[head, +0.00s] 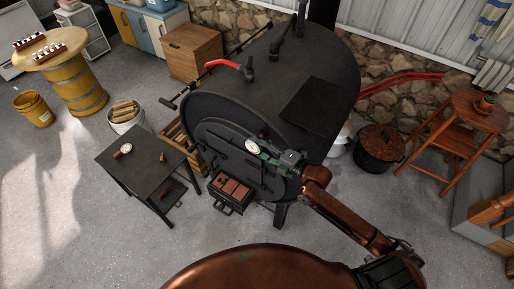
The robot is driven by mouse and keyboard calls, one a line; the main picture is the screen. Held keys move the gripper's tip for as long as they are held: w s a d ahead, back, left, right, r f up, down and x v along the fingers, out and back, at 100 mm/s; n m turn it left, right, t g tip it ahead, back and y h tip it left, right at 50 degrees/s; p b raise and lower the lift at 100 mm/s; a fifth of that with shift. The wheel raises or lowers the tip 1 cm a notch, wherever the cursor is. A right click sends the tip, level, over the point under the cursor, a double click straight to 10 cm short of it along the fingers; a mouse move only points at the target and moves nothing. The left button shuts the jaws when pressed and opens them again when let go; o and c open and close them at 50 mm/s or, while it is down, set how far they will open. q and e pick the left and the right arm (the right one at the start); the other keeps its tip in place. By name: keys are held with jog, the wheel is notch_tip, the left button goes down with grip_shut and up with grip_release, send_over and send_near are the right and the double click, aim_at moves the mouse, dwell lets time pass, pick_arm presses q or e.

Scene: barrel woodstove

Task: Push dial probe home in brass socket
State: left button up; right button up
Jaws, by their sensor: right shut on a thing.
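My right gripper (271,154) is in front of the stove's front face, its arm coming in from the lower right. It is shut on the dial probe (252,146), whose round pale dial face shows at the fingertips. The probe's stem cannot be made out. The black barrel woodstove (225,100) lies behind it. I cannot make out the brass socket; the gripper and dial cover part of the stove front, and I cannot tell whether the probe touches it. My left gripper is not in view.
A dark low table (140,175) at the left bears a small round red-rimmed item (125,148) and a small brass-coloured piece (162,157). A box with reddish bricks (232,190) sits below the stove front. A black pot (379,145) and wooden stool (470,110) stand right.

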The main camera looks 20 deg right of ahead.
jog(key=o, duration=1.3)
jog(key=shift+s, duration=0.1)
jog(key=shift+v, duration=2.95)
jog(key=f+v, duration=0.1)
jog(key=v, duration=1.1)
jog(key=shift+r, duration=0.4)
